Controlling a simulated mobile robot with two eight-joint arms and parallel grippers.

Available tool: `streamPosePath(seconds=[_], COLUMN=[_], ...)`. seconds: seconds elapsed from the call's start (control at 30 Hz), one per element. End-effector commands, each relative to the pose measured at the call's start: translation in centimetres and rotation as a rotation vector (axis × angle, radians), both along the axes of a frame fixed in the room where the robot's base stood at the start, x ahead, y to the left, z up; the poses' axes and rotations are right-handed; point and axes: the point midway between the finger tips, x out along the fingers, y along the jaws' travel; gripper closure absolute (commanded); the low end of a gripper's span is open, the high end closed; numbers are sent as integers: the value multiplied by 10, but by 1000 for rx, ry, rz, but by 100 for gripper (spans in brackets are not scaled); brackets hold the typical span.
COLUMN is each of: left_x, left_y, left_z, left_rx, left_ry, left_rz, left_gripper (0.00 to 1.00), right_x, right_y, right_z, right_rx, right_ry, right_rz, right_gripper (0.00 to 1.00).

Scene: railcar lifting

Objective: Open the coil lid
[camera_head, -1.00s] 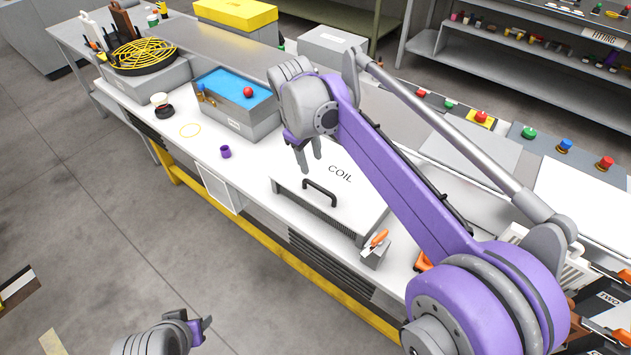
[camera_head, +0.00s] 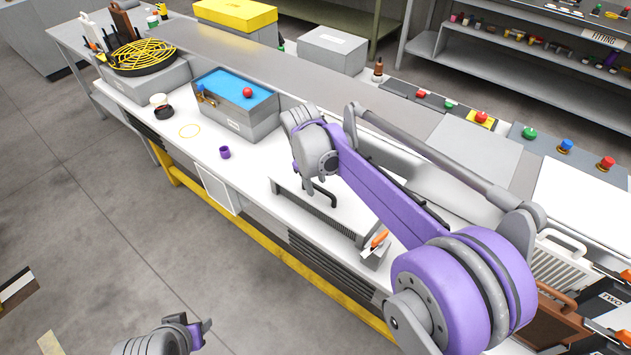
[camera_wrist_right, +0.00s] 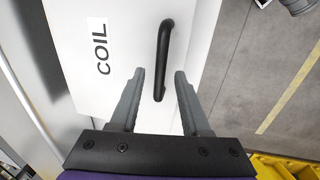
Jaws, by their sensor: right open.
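The coil lid (camera_wrist_right: 122,50) is a flat white panel marked COIL on a box set in the bench; my right arm covers much of it in the head view. Its black bar handle (camera_head: 322,194) lies near the front edge. The handle also shows in the right wrist view (camera_wrist_right: 163,55), with its near end between the fingertips. My right gripper (camera_wrist_right: 158,78) is open; whether it touches the handle I cannot tell. In the head view the right gripper (camera_head: 309,188) is just above the handle. My left gripper (camera_head: 200,328) is low at the left, away from the bench; its jaws are unclear.
A grey box with a blue top and red ball (camera_head: 247,92) stands left of the lid. A purple ring (camera_head: 224,152) lies on the bench (camera_head: 200,150). An orange-handled tool (camera_head: 377,240) sits at the lid's front right corner. Buttons (camera_head: 481,117) line the back.

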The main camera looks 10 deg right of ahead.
Motion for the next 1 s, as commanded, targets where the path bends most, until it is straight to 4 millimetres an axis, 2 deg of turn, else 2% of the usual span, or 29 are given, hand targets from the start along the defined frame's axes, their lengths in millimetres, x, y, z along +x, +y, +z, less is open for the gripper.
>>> streamPosePath(seconds=[0.07, 0.3, 1.0], left_x=[0, 0, 0], left_y=[0, 0, 0], left_z=[0, 0, 0], left_rx=[0, 0, 0], left_ry=[0, 0, 0], left_rz=[0, 0, 0], left_gripper=[55, 55, 55], right_x=[0, 0, 0], right_y=[0, 0, 0], right_z=[0, 0, 1], right_rx=[0, 0, 0], right_ry=[0, 0, 0], right_rz=[0, 0, 0], right_gripper=[57, 100, 100])
